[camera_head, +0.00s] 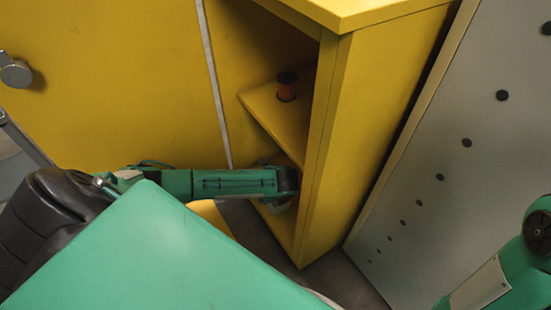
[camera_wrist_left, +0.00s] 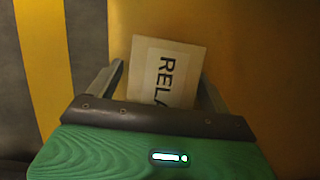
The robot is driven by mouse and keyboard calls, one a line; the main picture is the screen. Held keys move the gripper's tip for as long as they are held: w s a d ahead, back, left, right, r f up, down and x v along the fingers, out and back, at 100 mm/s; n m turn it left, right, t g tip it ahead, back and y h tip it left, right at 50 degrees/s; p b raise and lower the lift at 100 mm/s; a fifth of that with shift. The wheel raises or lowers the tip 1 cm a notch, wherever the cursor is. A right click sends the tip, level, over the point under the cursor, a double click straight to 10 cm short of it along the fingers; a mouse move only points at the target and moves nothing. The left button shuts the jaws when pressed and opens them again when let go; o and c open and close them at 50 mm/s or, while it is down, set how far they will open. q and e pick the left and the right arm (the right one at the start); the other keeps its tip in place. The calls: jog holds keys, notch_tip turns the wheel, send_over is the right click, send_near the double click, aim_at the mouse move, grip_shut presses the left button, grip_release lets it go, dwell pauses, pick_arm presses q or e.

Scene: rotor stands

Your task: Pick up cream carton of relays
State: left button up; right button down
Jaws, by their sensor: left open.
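The cream carton of relays (camera_wrist_left: 168,62) shows in the left wrist view, with a pale label and the dark letters "RELA" running down it. It stands between the two fingers of my left gripper (camera_wrist_left: 162,82). The fingers are spread, one on each side of the carton, and a gap shows at least on the left. The lower part of the carton is hidden behind the gripper body. In the head view my left arm reaches into the lower part of the yellow cabinet (camera_head: 338,140), and the carton is not seen there. My right gripper is out of view.
An orange and black spool-like object (camera_head: 287,88) stands on the shelf (camera_head: 270,112) above my left wrist. The cabinet's side wall is close to the right of that wrist. A grey panel with dark holes (camera_head: 440,130) stands further right.

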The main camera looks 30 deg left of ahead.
pick_arm(q)
jog(key=shift+f, duration=0.1)
jog(key=shift+c, duration=0.2)
jog(key=c, duration=1.1)
jog(key=shift+c, duration=0.2)
